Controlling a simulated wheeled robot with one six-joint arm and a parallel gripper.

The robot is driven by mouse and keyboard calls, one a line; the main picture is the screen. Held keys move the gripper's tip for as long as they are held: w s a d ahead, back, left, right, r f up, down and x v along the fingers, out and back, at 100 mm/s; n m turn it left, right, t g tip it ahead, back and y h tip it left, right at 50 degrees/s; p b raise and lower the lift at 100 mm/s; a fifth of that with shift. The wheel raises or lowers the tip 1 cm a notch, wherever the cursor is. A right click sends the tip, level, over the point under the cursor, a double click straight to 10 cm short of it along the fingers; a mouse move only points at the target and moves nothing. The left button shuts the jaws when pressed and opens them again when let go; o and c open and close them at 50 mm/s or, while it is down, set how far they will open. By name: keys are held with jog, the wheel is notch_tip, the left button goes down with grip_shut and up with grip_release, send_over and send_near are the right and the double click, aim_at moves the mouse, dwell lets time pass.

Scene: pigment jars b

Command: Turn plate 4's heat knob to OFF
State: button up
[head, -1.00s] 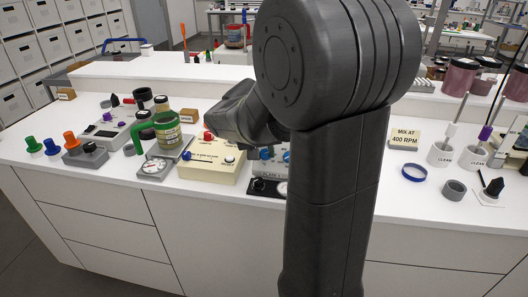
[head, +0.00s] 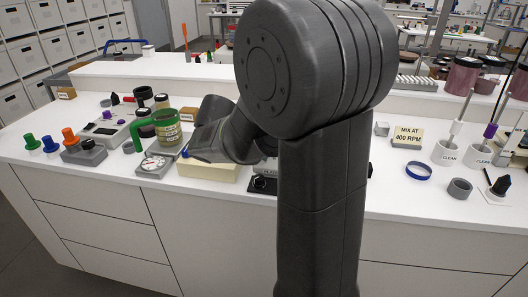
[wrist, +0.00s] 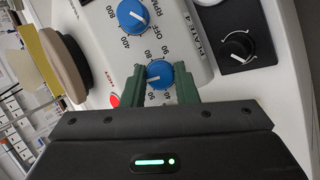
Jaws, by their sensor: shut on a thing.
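In the wrist view the pale Plate 4 unit (wrist: 188,42) carries two blue knobs and a printed "PLATE 4" label. My gripper (wrist: 161,70) has its green fingers on either side of the lower blue knob (wrist: 160,76), shut on it. That knob's white mark points left; numbers beside it are partly hidden and hard to read. The upper blue knob (wrist: 132,15), beside the letters RPM, is free of my gripper. A small red button or light (wrist: 114,100) sits left of the held knob. In the head view my arm hides my gripper and most of the unit.
A black dial (wrist: 237,47) lies right of the unit in the wrist view, and a brown round object (wrist: 64,65) left. In the head view, a cream box (head: 208,171), a green-handled jar (head: 168,128) and a "MIX AT 400 RPM" sign (head: 408,136) stand on the white bench.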

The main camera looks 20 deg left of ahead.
jog(key=n+t+b, duration=0.1)
jog(key=n, duration=0.1)
jog(key=n+t+b, duration=0.1)
jog(key=n, duration=0.2)
jog(key=n+t+b, duration=0.1)
jog(key=n, duration=0.1)
jog(key=shift+s+f, duration=0.1)
jog(key=shift+f, duration=0.15)
jog(key=n+t+y+b, duration=0.1)
jog(key=n, duration=0.2)
jog(key=n+t+y+b, duration=0.1)
jog(key=n, duration=0.3)
jog(key=shift+d+b, duration=0.15)
jog(key=shift+b, duration=0.25)
jog(key=n+y+b, duration=0.1)
jog(key=n, duration=0.3)
jog(key=n+y+b, duration=0.2)
jog(key=n, duration=0.2)
jog(key=shift+d+f+n+t, duration=0.1)
jog(key=shift+d+n+t, duration=0.1)
jog(key=shift+n+t, duration=0.15)
jog(key=n+y+b, duration=0.1)
jog(key=n, duration=0.2)
jog(key=n+g+y, duration=0.1)
jog(key=n+y, duration=0.1)
jog(key=n, duration=0.1)
jog(key=shift+n+b, duration=0.35)
jog(key=shift+b, duration=0.05)
jog(key=o, duration=1)
